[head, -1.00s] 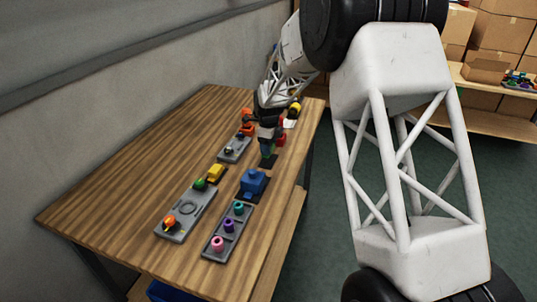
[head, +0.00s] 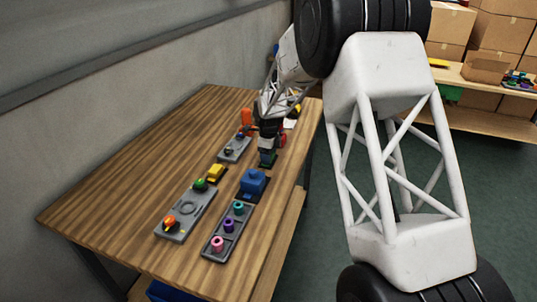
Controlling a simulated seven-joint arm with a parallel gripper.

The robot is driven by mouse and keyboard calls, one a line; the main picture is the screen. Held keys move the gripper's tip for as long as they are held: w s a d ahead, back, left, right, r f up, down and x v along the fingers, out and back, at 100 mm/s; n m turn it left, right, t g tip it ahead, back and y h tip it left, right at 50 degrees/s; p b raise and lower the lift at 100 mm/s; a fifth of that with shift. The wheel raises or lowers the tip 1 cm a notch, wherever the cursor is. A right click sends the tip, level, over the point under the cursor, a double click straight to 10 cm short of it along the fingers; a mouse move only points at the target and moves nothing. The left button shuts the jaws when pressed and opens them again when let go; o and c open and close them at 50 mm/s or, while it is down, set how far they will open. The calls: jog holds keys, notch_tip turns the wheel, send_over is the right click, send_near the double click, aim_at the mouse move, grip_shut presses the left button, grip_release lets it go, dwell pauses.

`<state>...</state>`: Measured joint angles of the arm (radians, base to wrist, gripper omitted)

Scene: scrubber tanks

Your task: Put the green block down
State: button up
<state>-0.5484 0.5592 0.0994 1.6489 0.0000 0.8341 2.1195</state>
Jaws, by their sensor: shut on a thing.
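My gripper (head: 267,148) points down over the right side of the wooden table, near its far end. It is shut on the green block (head: 267,157), a small dark-green piece seen just below the fingers. The block is low, at or just above a dark pad (head: 266,165) on the table. I cannot tell from this view whether it touches the pad. The fingers hide the upper part of the block.
The table's left side (head: 130,185) is clear.

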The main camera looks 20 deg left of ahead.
jog(key=o, duration=1.1)
jog(key=shift+c, duration=0.2)
jog(key=shift+r, duration=0.15)
notch_tip(320, 180, up, 12)
dwell(0.6)
